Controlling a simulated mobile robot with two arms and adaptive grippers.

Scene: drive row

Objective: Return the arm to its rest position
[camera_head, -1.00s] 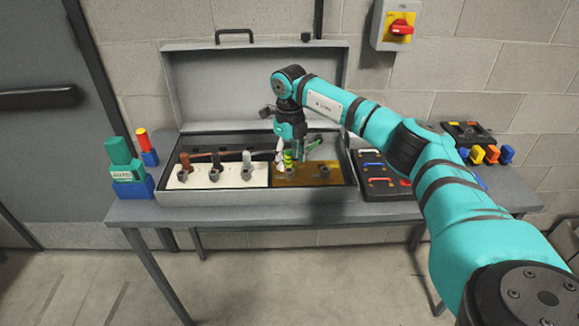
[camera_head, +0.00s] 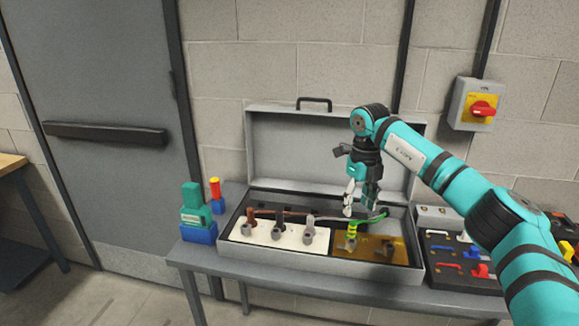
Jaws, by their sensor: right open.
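My right arm (camera_head: 465,200) comes in from the right in the head view. Its teal and black right gripper (camera_head: 358,205) points down, open, over the open grey case (camera_head: 245,226). The fingertips are close above the yellow-green wire end (camera_head: 351,231) at the brass-coloured plate (camera_head: 385,248); I cannot tell whether they touch it. Brown, black and grey wire ends sit at the terminals of the white block (camera_head: 288,241) to the left. My left gripper is out of view.
The case stands on a grey table (camera_head: 250,276). A green-and-blue block (camera_head: 197,215) and a small red-yellow-blue piece (camera_head: 215,195) stand left of it. A panel with coloured handles (camera_head: 455,262) lies to the right. A red rotary switch (camera_head: 482,108) is on the wall.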

